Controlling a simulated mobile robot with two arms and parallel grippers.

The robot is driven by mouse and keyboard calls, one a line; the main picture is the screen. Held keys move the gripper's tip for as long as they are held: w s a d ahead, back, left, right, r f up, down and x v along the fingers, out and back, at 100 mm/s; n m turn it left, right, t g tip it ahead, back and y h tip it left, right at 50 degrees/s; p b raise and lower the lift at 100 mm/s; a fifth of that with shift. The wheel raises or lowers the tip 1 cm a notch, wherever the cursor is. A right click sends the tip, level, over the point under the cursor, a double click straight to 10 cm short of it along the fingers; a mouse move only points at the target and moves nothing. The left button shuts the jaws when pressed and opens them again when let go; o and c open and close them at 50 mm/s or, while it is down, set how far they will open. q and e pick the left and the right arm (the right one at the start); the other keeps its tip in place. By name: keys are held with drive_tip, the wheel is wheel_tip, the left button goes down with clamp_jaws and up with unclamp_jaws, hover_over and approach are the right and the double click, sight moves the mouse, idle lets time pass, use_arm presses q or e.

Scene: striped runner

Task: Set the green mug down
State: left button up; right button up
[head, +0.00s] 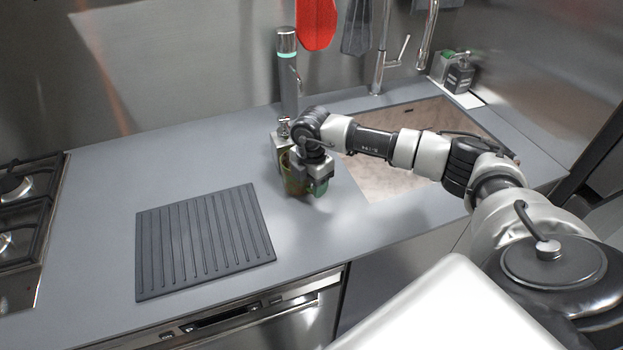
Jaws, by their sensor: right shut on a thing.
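The green mug (293,180) is at the counter's middle, just left of the sink, partly hidden behind my right gripper. My right gripper (313,185) points down and is shut on the mug. The mug looks upright; whether its base touches the counter I cannot tell. My left gripper is not in the head view.
A dark ribbed mat (205,243) lies on the grey counter (100,180) to the left of the mug. A metal dispenser (287,75) stands behind it. The sink (375,185) is to the right and a gas hob (25,215) at far left. The counter between mat and mug is clear.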

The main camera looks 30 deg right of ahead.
drive_tip(key=shift+f, duration=0.2)
drive_tip(key=shift+f, duration=0.1)
drive_tip(key=o, duration=1.3)
drive_tip(key=shift+r, duration=0.2)
wheel_tip(320, 180, up, 10)
drive_tip(key=b, duration=0.3)
drive_tip(key=shift+r, duration=0.9)
